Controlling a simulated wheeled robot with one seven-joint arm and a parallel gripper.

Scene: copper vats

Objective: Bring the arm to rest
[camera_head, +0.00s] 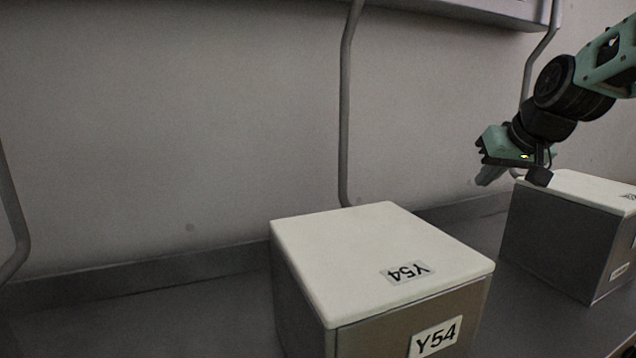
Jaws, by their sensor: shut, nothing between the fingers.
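My gripper (489,177) is in the upper right of the head camera view, at the end of my green and black arm. It is shut and holds nothing. It points down and to the left, in front of the pale wall. In the picture it lies just left of the top of the right-hand box, and it appears apart from it. The exact gap cannot be told from this view.
A grey box with a white lid (370,255), labelled Y54, stands at the centre front. A second white-lidded box (560,240) stands at the right. Both are on a dark counter (140,325) along the wall. Grey pipes (345,110) run down the wall. The counter's left is clear.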

